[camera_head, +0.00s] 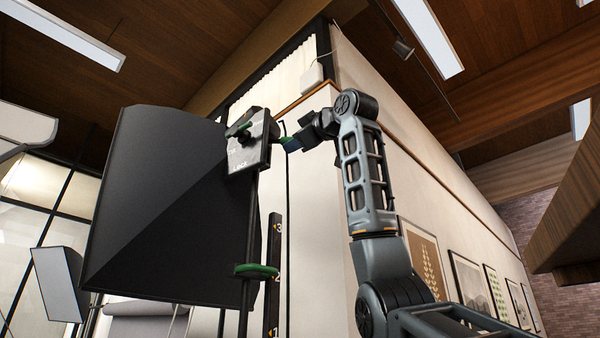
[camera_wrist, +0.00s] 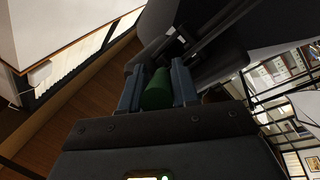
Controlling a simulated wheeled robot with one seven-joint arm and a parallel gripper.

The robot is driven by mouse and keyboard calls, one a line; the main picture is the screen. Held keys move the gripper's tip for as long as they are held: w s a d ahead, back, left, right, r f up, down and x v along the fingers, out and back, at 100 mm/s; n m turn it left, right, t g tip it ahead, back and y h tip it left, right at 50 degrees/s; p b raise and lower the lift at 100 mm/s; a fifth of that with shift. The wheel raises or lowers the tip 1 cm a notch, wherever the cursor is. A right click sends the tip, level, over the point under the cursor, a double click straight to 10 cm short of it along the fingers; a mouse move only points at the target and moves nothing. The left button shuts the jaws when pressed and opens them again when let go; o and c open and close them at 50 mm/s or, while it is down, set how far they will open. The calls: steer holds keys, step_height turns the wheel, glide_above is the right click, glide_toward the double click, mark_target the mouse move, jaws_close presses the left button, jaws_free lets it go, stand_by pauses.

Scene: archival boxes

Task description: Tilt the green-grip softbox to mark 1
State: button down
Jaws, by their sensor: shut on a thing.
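The softbox (camera_head: 170,210) is a large black box on a stand at the left of the head view, its body leaning. A dark bracket plate (camera_head: 246,160) with a green knob sits at its upper right edge. A green grip (camera_head: 279,150) sticks out beside the plate. My gripper (camera_head: 290,145) is shut on this grip; in the wrist view the green grip (camera_wrist: 157,92) lies between the two blue-grey fingers. A dark upright scale (camera_head: 274,260) carries marks 3, 2 and 1 from top down; mark 1 (camera_head: 273,332) is at the bottom frame edge.
A green-handled collar (camera_head: 256,271) sits on the stand pole below the plate. Smaller pale softboxes (camera_head: 60,283) stand at the far left. A white wall with framed pictures (camera_head: 424,255) runs behind my arm. A wooden overhang (camera_head: 565,225) is at the right.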

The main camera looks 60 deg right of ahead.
steer(key=shift+w+f+t, duration=0.15)
steer(key=shift+f+t, duration=0.15)
steer(key=shift+f, duration=0.15)
steer(key=c, duration=0.9)
jaws_free()
steer(key=b+v, duration=0.3)
steer(key=v, duration=0.4)
steer(key=shift+s+a+f, duration=0.1)
steer(key=shift+s+a, duration=0.15)
steer(key=shift+s, duration=0.05)
steer(key=shift+s, duration=0.1)
